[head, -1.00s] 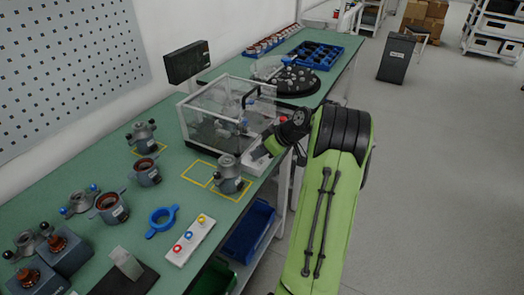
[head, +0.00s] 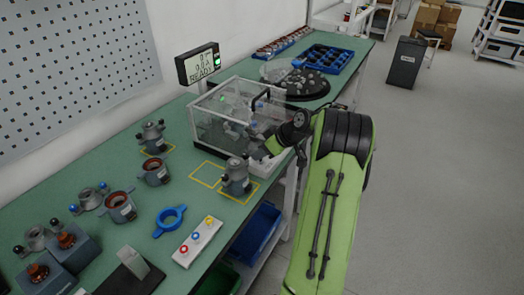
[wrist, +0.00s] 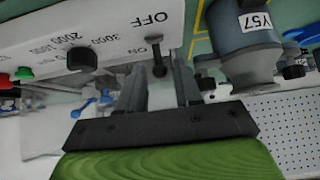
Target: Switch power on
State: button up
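The control panel (wrist: 100,40) in the wrist view is white, with OFF and ON labels, a black knob (wrist: 82,60) and red and green buttons. A small black toggle lever (wrist: 158,68) sits by the ON label. My gripper (wrist: 160,75) has its two fingers apart, with the lever showing in the gap between their tips; I cannot tell whether either finger touches it. In the head view my gripper (head: 264,150) is at the front of the tester with the clear cover (head: 232,108). The display (head: 198,64) behind it is lit and reads READY, with a green light.
A grey stator housing (head: 236,178) stands in a yellow square close left of my gripper; its Y57 label shows in the wrist view (wrist: 255,20). More housings, a blue ring (head: 170,220) and a button box (head: 197,243) lie left on the green bench.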

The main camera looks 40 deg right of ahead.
jog(key=p+v, duration=0.2)
jog(key=v, duration=0.4)
jog(key=shift+p, duration=0.4)
jog(key=s+a+r+g+h+p, duration=0.1)
jog(key=s+a+r+p, duration=0.1)
jog(key=a+r, duration=0.45)
jog(key=s+a+r+g+p, duration=0.1)
jog(key=a+r, duration=0.3)
jog(key=a, duration=0.6)
jog(key=s+a+r+h+p, duration=0.1)
jog(key=s+a+r+p, duration=0.1)
jog(key=a+r, duration=0.45)
jog(key=s+a+m+p, duration=0.1)
jog(key=s+a, duration=0.3)
jog(key=s, duration=0.4)
jog(key=s+a+m+p, duration=0.1)
jog(key=s+a+m, duration=0.1)
jog(key=s+a, duration=0.3)
jog(key=s, duration=0.3)
jog(key=shift+p, duration=0.35)
